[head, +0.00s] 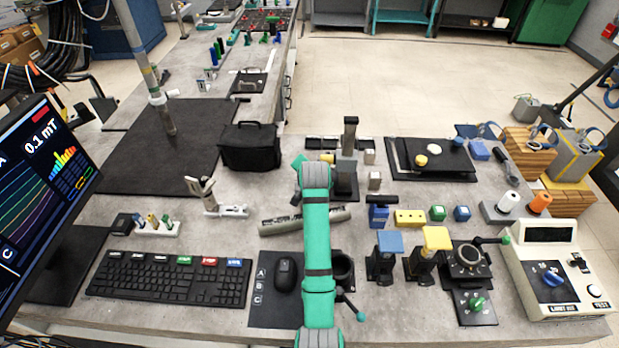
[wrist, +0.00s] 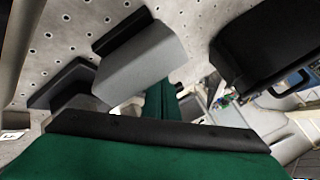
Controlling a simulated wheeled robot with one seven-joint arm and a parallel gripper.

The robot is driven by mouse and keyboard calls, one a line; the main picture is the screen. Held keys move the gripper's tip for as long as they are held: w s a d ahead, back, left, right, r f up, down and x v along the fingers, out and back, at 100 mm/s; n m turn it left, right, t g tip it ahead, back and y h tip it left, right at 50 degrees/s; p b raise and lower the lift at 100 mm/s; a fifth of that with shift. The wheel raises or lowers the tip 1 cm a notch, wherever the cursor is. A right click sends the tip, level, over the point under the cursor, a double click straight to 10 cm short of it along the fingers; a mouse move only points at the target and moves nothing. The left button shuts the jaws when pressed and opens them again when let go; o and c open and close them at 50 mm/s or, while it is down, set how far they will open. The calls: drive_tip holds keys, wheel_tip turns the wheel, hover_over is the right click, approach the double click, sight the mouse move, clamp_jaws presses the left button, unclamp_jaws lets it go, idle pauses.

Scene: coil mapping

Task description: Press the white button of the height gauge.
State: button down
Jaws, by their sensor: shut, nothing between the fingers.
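The height gauge appears to be the dark upright column (head: 350,137) on a dark base, just right of my arm in the head view. I cannot make out its white button; my arm covers part of that area. I cannot tell whether the gripper touches anything.
A black bag (head: 249,147) stands left of my arm. A dark mat (head: 432,172) lies to the right. A keyboard (head: 168,280) and mouse (head: 285,272) lie in front. A white instrument box (head: 535,290) stands at the right. Several small fixtures crowd the bench right of my arm.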

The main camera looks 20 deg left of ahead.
drive_tip(key=shift+a+f, duration=0.1)
drive_tip(key=shift+f, duration=0.35)
idle(0.5)
drive_tip(key=shift+r, duration=0.1)
drive_tip(key=shift+s+r, duration=0.15)
drive_tip(key=shift+r, duration=0.65)
drive_tip(key=shift+r, duration=2.55)
